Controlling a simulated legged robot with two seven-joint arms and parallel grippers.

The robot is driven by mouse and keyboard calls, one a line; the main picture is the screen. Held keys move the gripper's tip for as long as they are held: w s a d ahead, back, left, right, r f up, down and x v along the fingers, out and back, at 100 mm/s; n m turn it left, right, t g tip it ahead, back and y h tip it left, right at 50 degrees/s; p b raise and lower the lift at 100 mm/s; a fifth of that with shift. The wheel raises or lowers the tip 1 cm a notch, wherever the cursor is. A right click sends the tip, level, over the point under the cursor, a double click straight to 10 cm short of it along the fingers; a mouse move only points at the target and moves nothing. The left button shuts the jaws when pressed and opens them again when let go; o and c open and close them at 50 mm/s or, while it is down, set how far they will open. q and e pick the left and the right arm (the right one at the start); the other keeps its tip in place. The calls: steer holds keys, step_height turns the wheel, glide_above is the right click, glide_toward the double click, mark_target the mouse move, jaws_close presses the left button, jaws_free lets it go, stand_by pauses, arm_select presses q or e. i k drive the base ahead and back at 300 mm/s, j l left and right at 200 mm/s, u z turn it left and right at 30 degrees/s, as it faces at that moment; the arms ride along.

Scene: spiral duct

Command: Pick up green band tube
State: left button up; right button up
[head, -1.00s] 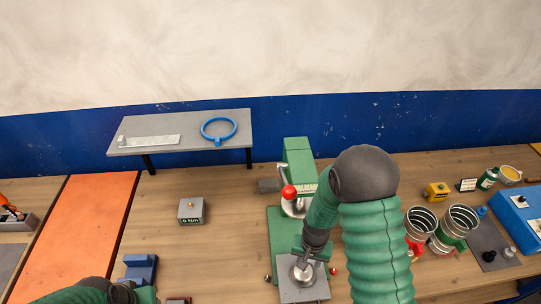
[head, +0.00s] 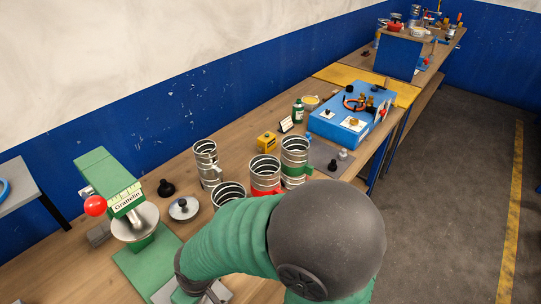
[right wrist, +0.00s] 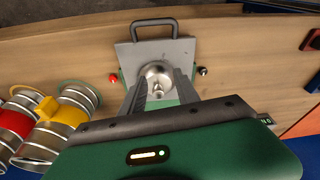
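The green band tube (head: 295,160) stands upright on the bench in the head view, a ribbed metal cylinder with a green band and open top. The red band tube (head: 265,174) stands just left of it. My right gripper (right wrist: 158,84) is open in the right wrist view, its fingers apart on either side of a metal knob on a round base (right wrist: 157,70). It is away from the green band tube. In the head view my right arm hides most of this gripper. My left gripper is out of view.
Two more metal tubes, one upright (head: 206,163) and one partly hidden by my arm (head: 228,192), stand left of the red one. A yellow box (head: 266,142) and a blue unit (head: 350,122) are behind. A green scale (head: 105,178) stands left.

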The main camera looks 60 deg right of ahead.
mark_target(295, 149)
steer(key=z, duration=2.15)
steer(key=i+l+u, duration=0.25)
steer(key=u, duration=0.15)
steer(key=i+l+u, duration=0.2)
steer(key=u, duration=0.2)
steer(key=l, duration=0.1)
